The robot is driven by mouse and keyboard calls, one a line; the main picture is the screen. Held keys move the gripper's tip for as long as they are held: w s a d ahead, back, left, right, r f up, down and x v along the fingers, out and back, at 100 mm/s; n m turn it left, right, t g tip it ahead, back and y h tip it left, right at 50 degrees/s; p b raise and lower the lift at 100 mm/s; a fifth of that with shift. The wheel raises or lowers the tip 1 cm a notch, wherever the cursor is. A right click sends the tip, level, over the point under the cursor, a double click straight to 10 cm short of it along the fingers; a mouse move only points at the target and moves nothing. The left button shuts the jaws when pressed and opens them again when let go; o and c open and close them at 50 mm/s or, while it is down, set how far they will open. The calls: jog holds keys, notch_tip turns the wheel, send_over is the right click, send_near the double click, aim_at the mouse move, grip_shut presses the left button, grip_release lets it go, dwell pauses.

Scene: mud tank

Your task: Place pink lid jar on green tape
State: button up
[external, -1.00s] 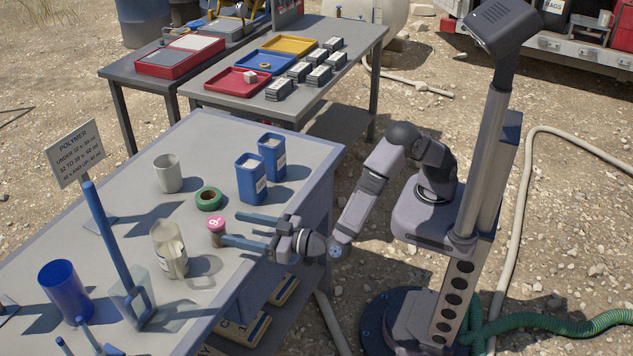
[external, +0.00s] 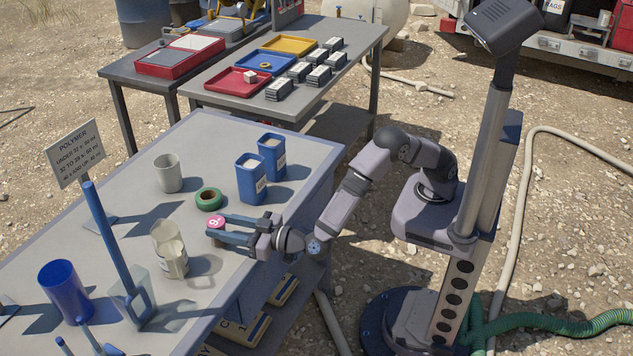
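The pink lid jar (external: 216,222) stands upright near the middle of the grey table, its pink lid facing up. The green tape (external: 208,199) is a roll lying flat just behind the jar, with nothing on it. My gripper (external: 217,227) reaches in low from the right, its two blue fingers on either side of the jar. The near finger hides most of the jar's body. I cannot tell whether the fingers press on the jar or stand slightly apart from it.
Two blue containers (external: 251,178) stand behind and right of the tape. A grey cup (external: 168,173) is at the back left. A clear beaker (external: 169,249) stands close to the left of the jar.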

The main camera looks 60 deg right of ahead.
jog(key=shift+c, duration=1.2)
jog(key=shift+r, duration=0.1)
notch_tip(320, 180, up, 10)
jog(key=shift+f+p, duration=0.1)
jog(key=shift+p, duration=0.3)
jog(key=shift+w+d, duration=0.1)
jog(key=shift+d, duration=0.05)
jog(key=w+d+r+m+h+p, duration=0.15)
jog(key=w+d+p, duration=0.25)
jog(key=d, duration=0.7)
jog(key=w+d+r+h+p, duration=0.1)
jog(key=w+d+r+p, duration=0.2)
jog(key=d, duration=0.7)
jog(key=w+d+r+m+h+p, duration=0.15)
jog(key=w+d+p, duration=0.3)
jog(key=d, duration=0.65)
jog(key=s+d+f+p, duration=0.2)
jog(key=d, duration=0.6)
jog(key=s+d+f+n+p, duration=0.1)
jog(key=s+d+f+p, duration=0.5)
jog(key=s+f, duration=0.3)
jog(key=shift+s+d+y, duration=0.4)
jog(key=shift+s+d, duration=0.25)
jog(key=shift+s, duration=0.05)
